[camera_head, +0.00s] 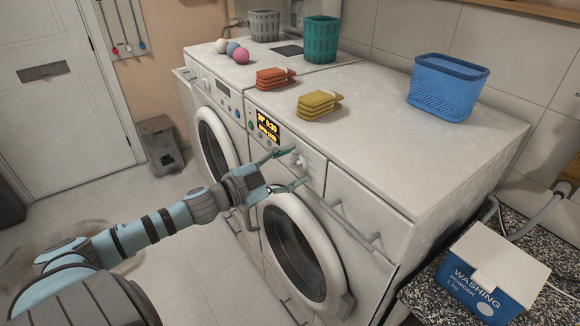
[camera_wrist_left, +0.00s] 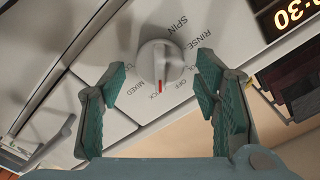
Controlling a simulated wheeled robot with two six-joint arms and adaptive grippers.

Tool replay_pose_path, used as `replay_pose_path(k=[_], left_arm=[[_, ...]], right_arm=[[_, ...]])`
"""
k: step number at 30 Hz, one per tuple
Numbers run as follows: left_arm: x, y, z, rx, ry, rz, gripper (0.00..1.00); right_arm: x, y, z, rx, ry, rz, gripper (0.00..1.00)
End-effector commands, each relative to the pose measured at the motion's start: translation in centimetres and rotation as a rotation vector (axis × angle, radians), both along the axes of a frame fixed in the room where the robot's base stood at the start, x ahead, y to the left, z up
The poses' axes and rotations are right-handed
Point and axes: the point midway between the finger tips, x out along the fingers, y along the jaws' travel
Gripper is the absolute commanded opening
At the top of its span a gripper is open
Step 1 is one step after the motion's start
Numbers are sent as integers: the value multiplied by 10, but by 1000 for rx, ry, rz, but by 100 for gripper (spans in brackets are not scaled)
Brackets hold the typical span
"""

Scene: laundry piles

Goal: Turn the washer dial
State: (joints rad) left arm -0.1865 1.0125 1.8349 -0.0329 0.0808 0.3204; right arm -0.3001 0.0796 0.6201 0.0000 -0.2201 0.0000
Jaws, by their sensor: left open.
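The washer dial (camera_wrist_left: 160,62) is a white round knob with a red mark on the front panel. Words such as SPIN, RINSE and MIXED are printed around it in the left wrist view. In the head view the dial (camera_head: 302,163) sits right of the lit display. My left gripper (camera_head: 292,168) is open, with its fingers on either side of the dial. In the left wrist view the gripper (camera_wrist_left: 158,95) frames the dial between its teal fingers, with a gap on both sides. I cannot tell how far in front of the panel the fingertips are. My right gripper is not in view.
The washer (camera_head: 385,185) has a round door (camera_head: 296,250) below the dial and a handle (camera_head: 350,225) to the right. On top are a blue basket (camera_head: 446,88), folded yellow cloths (camera_head: 318,105) and folded orange cloths (camera_head: 274,78). A washing powder box (camera_head: 490,275) stands at the lower right.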

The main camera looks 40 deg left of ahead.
Motion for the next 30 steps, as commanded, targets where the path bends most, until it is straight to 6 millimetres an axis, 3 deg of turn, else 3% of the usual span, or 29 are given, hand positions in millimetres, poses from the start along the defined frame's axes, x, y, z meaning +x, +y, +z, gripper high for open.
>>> replay_pose_path(k=[10,14,16,18,24,30], left_arm=[[0,0,0,-75,22,-1,57],[0,1,-1,-384,115,-1,57],[1,3,-2,-648,196,0,57],[-7,7,11,-682,209,4,57],[-45,17,15,-675,210,5,57],[-103,34,9,-669,209,4,57]], right_arm=[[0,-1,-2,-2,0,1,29],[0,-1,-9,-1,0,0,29],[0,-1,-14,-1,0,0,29],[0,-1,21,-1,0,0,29],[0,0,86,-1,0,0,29],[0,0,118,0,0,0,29]])
